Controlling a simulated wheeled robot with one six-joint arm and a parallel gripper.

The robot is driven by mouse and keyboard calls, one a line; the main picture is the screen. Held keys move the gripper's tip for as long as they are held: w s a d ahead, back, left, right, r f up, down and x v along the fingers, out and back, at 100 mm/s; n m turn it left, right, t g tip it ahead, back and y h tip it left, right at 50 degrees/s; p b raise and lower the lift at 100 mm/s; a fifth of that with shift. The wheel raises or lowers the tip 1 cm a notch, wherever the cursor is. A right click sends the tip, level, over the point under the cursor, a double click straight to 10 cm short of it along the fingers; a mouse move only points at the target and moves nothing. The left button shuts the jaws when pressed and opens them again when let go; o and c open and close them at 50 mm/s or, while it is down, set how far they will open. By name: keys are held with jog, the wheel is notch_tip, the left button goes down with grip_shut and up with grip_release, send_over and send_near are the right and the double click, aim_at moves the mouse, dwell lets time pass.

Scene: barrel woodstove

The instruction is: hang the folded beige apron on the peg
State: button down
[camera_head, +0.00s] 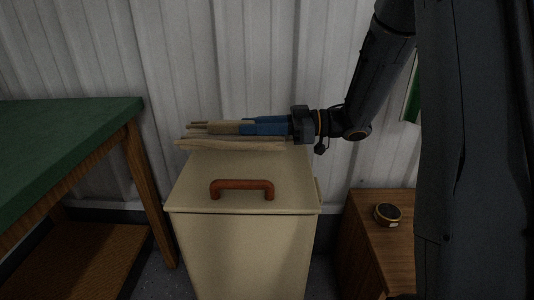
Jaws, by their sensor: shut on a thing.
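My gripper (243,127) reaches in from the right, level, above the back of a cream bin. Its blue fingers are shut on a small beige bundle, which looks like the folded apron (222,127). Thin strap-like ends stick out from the bundle to the left. The fingers hide its right part. The bundle is just above a pale beige slab (230,144) along the back of the bin lid; I cannot tell whether they touch. I see no peg in this view.
The cream bin (245,235) has a reddish-brown handle (242,188) on its lid. A green-topped table (60,135) stands at left. A low wooden cabinet (380,240) at right bears a round gold-rimmed object (387,213). A white ribbed wall (220,60) closes the back.

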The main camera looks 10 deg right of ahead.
jog(key=b, duration=0.1)
send_over(255, 161)
notch_tip(255, 161, down, 5)
jog(key=shift+f, duration=0.9)
jog(key=c, duration=1.5)
grip_release()
jog(key=shift+c, duration=0.2)
jog(key=shift+f+b, duration=0.15)
jog(key=shift+b, duration=0.25)
